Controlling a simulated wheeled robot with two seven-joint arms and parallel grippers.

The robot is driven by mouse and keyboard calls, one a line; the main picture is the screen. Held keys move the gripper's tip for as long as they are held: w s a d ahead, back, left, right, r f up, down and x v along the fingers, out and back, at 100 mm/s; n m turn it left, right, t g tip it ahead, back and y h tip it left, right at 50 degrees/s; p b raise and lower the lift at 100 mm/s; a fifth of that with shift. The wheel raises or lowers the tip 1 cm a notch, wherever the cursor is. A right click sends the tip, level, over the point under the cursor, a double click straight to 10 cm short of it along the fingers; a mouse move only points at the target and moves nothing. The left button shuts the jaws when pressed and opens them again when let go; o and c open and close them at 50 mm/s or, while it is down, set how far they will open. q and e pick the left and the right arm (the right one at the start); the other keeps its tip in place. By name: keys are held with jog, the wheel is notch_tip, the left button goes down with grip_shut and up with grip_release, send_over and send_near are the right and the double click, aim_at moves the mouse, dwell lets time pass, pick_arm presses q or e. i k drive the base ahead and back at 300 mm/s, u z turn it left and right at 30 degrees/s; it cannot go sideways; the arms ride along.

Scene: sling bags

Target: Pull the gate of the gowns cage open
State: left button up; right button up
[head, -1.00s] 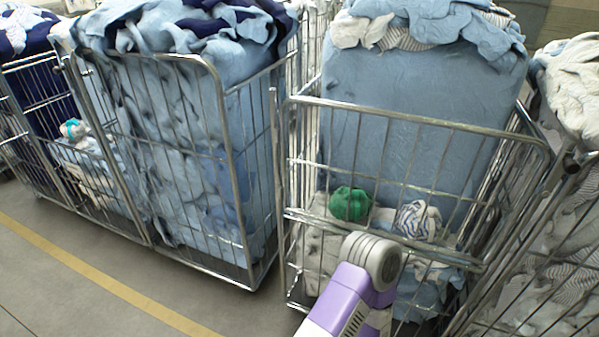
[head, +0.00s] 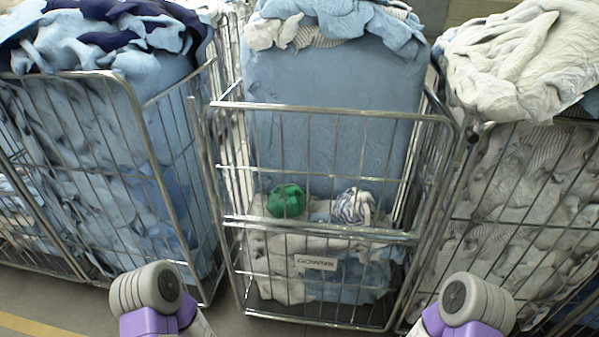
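The middle cage (head: 330,320) is a metal wire roll cage facing me. A white label (head: 316,262) hangs low on its front; its print is blurred and seems to start with G. The barred front gate (head: 320,232) stands across the cage front and looks closed. Inside are a large pale blue bundle (head: 330,150), a green ball of cloth (head: 287,201) and a striped ball of cloth (head: 353,206). Purple and grey links of both my arms show at the bottom edge, in front of the cage. Neither gripper's fingers are visible.
A cage of blue linen (head: 160,190) stands close on the left, and a cage of whitish striped linen (head: 530,200) close on the right. Only narrow gaps separate them from the middle cage. Some grey floor with a yellow line (head: 30,328) shows at bottom left.

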aim_at(205, 140)
jog(key=z, duration=0.95)
jog(key=i, duration=0.35)
jog(key=u, duration=1.2)
